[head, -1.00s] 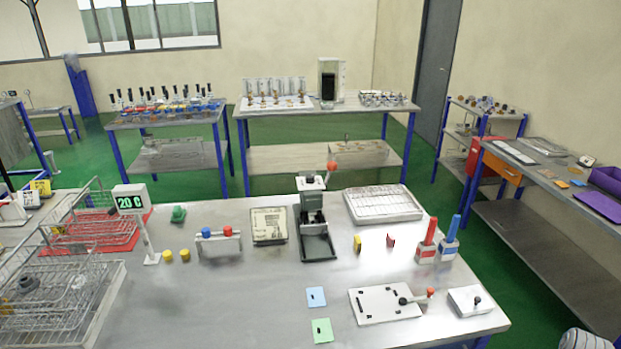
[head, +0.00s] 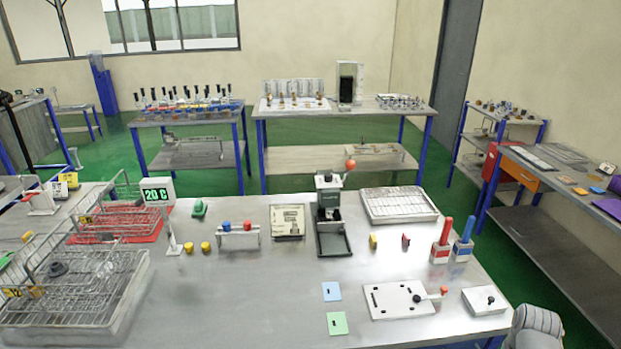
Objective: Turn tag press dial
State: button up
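A dark press (head: 328,205) stands upright on the metal table near its far edge, in the middle of the head view. It has a lever with a red knob (head: 350,164), a light top block and a flat dark tray (head: 334,244) at its foot. It looks like the tag press, but it bears no name that I can read. I cannot make out a dial on it at this size. A white box with a small black knob (head: 484,300) sits at the table's front right corner. My gripper is not in view.
Close by are a framed plate (head: 287,221), a wire-rack tray (head: 398,204), red and blue handled blocks (head: 441,248) and a white plate with a lever (head: 392,301). Wire baskets (head: 75,295) fill the left. A striped rounded thing (head: 535,322) stands at the lower right.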

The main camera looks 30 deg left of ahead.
aim_at(327, 177)
jog(key=u, duration=1.15)
jog(key=i, duration=1)
